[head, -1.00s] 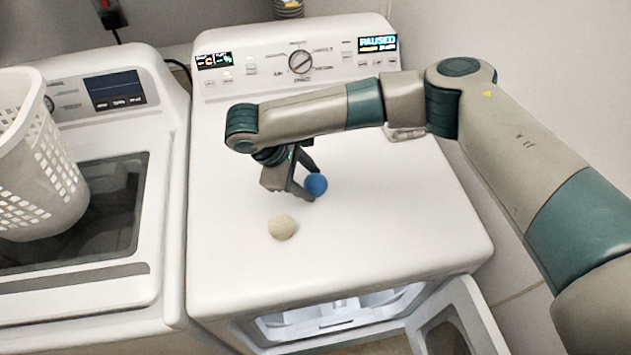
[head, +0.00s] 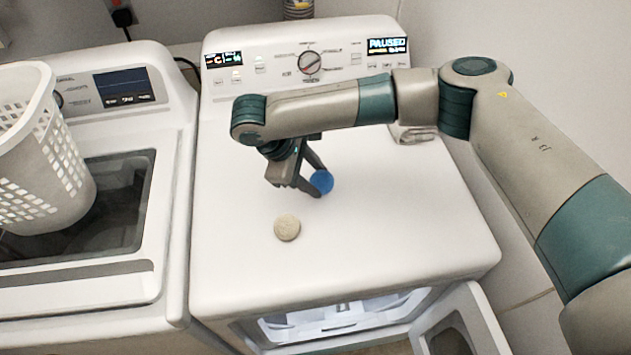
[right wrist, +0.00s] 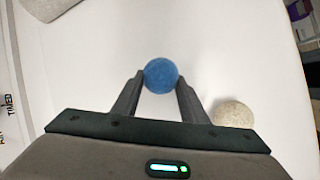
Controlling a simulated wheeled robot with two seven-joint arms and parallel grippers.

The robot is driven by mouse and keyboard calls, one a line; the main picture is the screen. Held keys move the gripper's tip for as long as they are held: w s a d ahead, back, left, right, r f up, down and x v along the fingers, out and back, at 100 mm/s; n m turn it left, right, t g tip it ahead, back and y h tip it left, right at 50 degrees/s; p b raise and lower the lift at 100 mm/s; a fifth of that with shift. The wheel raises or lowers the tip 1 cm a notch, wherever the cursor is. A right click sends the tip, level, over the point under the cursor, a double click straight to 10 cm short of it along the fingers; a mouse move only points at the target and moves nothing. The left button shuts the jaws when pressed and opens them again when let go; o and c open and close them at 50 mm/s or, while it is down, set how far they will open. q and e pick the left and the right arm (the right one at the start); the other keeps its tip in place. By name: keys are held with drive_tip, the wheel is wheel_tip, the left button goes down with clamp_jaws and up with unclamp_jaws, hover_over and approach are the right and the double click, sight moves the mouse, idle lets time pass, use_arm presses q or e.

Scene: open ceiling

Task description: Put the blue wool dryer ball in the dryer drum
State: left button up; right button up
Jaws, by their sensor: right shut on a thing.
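The blue wool dryer ball (head: 323,182) is at the white dryer's top (head: 400,225), between the fingertips of my right gripper (head: 312,190). In the right wrist view the blue ball (right wrist: 161,75) sits between the two fingers (right wrist: 160,88), which are shut on it. I cannot tell whether it touches the dryer top. A cream ball (head: 287,228) lies on the dryer top, nearer the front; it also shows in the right wrist view (right wrist: 233,113). The dryer drum (head: 345,314) is lit inside, partly hidden below the front edge. My left gripper is not in view.
The open dryer door (head: 462,325) stands out at the front right. A white basket (head: 40,150) stands on the washer (head: 95,280) at left. A folded cloth (head: 413,134) lies at the back right. The front of the dryer top is clear.

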wheel_tip(320, 180, up, 2)
drive_tip(key=shift+r+b, duration=0.1)
drive_tip(key=shift+b, duration=0.6)
use_arm(q)
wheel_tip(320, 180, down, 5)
drive_tip(key=b, duration=0.3)
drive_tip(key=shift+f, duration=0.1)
use_arm(e)
drive_tip(key=s+d+r, duration=0.6)
drive_tip(key=d+r, duration=0.1)
drive_tip(key=d, duration=0.2)
drive_tip(key=shift+s+d+r, duration=0.15)
drive_tip(key=shift+s+d, duration=0.2)
use_arm(q)
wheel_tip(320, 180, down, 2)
drive_tip(key=b, duration=0.2)
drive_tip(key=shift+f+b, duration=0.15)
drive_tip(key=shift+b, duration=0.15)
use_arm(e)
wheel_tip(320, 180, down, 2)
drive_tip(key=shift+f, duration=0.15)
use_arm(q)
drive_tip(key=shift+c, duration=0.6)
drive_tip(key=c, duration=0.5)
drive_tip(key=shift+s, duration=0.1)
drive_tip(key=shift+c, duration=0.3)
use_arm(e)
drive_tip(key=shift+a, duration=0.1)
